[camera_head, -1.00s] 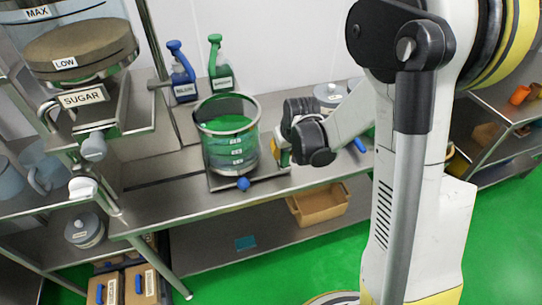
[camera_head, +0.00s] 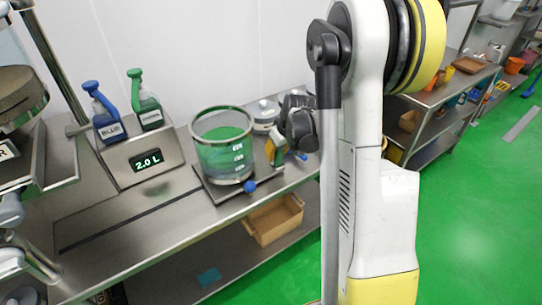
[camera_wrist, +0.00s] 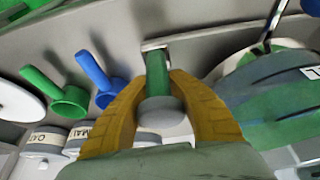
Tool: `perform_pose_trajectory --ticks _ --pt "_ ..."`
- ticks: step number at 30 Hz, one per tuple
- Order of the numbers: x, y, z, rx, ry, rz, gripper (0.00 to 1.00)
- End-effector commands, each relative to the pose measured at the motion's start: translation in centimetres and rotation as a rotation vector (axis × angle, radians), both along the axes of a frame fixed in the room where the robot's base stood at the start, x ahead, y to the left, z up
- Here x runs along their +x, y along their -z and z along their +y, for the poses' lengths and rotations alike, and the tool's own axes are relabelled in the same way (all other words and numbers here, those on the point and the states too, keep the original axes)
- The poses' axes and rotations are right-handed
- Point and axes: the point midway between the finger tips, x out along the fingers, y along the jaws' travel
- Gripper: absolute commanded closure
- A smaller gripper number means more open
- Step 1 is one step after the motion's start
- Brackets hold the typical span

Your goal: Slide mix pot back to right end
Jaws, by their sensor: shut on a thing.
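The mix pot (camera_head: 224,150) is a clear cylinder with a metal rim, volume marks and green showing inside. It stands upright on a metal carriage plate (camera_head: 262,178) with a blue knob (camera_head: 249,187), on the steel bench. My gripper (camera_head: 278,150) is at the right side of the pot. In the wrist view my gripper's yellow fingers (camera_wrist: 160,82) are shut around a green handle with a grey end (camera_wrist: 158,108). The pot (camera_wrist: 268,100) fills the right of that view. The handle's joint to the carriage is partly hidden.
Left of the pot, a slot (camera_head: 130,219) runs along the clear bench. Behind are a display reading 2.0 L (camera_head: 148,161), blue (camera_head: 104,115) and green (camera_head: 147,105) bottles. A lidded jar (camera_head: 265,113) stands close behind the pot.

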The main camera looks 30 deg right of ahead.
Motion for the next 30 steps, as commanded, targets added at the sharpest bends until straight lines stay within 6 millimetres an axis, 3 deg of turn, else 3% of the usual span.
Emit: perform_pose_trajectory --ticks 7,8,9,10,22,30 --pt "0.0 0.0 -0.4 -0.007 0.004 -0.001 1.0" --pt "0.0 0.0 -0.4 -0.007 0.004 -0.001 0.73" --pt "0.0 0.0 -0.4 -0.007 0.004 -0.001 0.6" --pt "0.0 0.0 -0.3 -0.006 0.004 -0.001 0.55" --pt "-0.3 -0.7 -0.2 -0.004 0.003 -0.001 0.55" --pt "-2.4 -5.6 -0.2 -0.003 0.005 -0.001 0.55"
